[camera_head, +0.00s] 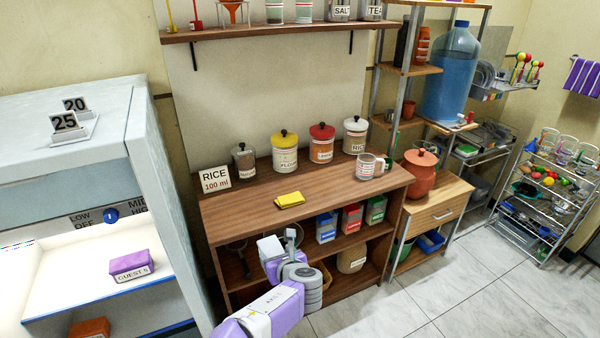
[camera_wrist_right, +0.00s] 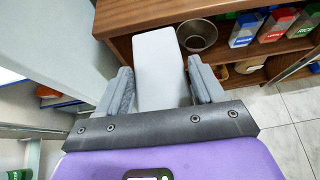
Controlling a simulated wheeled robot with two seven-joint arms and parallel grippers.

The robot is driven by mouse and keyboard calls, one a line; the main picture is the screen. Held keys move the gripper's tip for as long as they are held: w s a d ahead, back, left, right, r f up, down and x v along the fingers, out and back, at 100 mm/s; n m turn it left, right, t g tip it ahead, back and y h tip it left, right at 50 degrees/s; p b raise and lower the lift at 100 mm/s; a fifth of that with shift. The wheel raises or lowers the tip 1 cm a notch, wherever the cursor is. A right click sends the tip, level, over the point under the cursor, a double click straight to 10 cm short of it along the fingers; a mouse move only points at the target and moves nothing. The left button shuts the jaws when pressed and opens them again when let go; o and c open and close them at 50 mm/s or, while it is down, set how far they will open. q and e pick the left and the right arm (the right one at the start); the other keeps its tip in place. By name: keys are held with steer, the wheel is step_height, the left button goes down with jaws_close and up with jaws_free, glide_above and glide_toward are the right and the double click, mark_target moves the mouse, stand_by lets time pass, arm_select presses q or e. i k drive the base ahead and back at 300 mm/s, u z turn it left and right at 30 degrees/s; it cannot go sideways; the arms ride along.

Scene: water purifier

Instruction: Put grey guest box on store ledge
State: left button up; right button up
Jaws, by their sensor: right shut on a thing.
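My right gripper (camera_head: 284,255) is in front of the wooden shelf unit, below its top board. In the right wrist view its two grey fingers (camera_wrist_right: 160,88) are shut on a plain light grey box (camera_wrist_right: 158,60), which points away from me towards the unit. In the head view the box (camera_head: 268,246) shows partly beside the fingers; no label on it is readable. The wooden unit's upper inner shelf (camera_head: 345,238) is just beyond. No surface is marked as the store ledge, so I cannot tell which one it is. My left gripper is out of view.
An open white cabinet (camera_head: 60,262) on the left holds a purple GUEST box (camera_head: 131,265) and an orange box (camera_head: 90,328). Coloured boxes (camera_head: 351,217) and a metal pot (camera_wrist_right: 197,36) occupy the unit's inner shelves. A yellow cloth (camera_head: 290,200) lies on top.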

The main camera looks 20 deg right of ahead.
mark_target(241, 212)
steer(key=i, duration=0.95)
